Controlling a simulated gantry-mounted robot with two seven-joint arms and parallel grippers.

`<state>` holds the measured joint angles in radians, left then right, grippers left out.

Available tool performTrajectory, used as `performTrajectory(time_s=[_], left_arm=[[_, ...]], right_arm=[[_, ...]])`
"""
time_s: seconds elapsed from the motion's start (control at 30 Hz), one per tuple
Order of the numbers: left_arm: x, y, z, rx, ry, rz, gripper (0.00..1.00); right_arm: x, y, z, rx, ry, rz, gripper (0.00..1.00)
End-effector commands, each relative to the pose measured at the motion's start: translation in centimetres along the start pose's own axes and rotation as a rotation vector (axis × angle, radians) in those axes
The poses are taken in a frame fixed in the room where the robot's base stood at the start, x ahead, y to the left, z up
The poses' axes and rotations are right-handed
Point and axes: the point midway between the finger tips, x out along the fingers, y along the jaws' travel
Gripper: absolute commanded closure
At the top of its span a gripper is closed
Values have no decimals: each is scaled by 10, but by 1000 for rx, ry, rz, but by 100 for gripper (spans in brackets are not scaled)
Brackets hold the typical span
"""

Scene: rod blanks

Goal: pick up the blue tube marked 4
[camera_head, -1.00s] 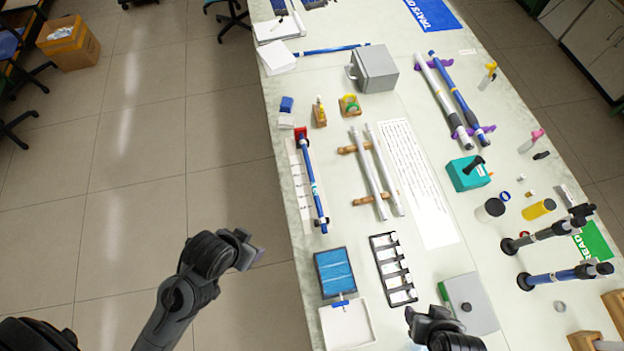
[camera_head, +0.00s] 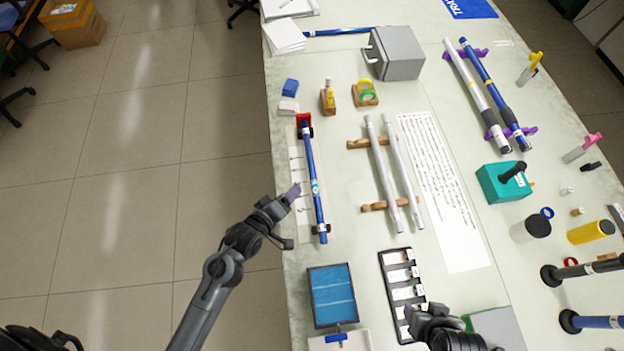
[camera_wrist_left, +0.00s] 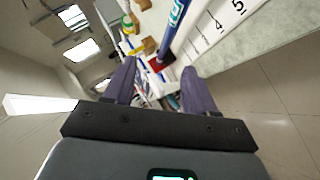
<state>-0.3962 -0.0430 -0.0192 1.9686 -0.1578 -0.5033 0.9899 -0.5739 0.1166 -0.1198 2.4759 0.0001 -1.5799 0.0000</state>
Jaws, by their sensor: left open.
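A blue tube (camera_head: 313,180) with a white label band lies on a numbered strip at the table's left edge, its far end by a red block (camera_head: 303,120). I cannot read a 4 on it. My left gripper (camera_head: 292,217) is open and empty, just left of the tube's near half. In the left wrist view the tube (camera_wrist_left: 176,18) runs up beyond the spread fingers, apart from them. My right gripper (camera_head: 423,311) is over the black label tray at the bottom; its jaw state is unclear.
Other blue tubes lie at the back (camera_head: 340,32) and on purple rests (camera_head: 490,85) at right. Two pale rods (camera_head: 381,175) lie on wooden rests right of the near tube. A blue-topped tray (camera_head: 332,296) sits nearer. Floor is open at left.

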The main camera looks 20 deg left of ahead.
Motion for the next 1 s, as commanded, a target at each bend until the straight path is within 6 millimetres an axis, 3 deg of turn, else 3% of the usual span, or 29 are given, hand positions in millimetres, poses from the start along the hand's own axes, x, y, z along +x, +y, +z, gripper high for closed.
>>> performTrajectory(time_s=[0.03, 0.23, 0.37, 0.7, 1.0], left_arm=[[17, -18, 11, -9, 2, 1, 44], [38, -26, 14, -23, 20, 20, 44], [46, -26, 13, -24, 26, 29, 44], [88, -23, 11, -22, 27, 31, 44], [106, -23, 12, -21, 26, 30, 44]], right_arm=[[25, -1, 9, 0, -1, 0, 43], [52, -2, 20, 0, -7, -1, 43], [58, -3, 23, -1, -8, -2, 43], [62, -2, 24, -6, -4, 2, 43], [64, -2, 23, -6, -2, 3, 43]])
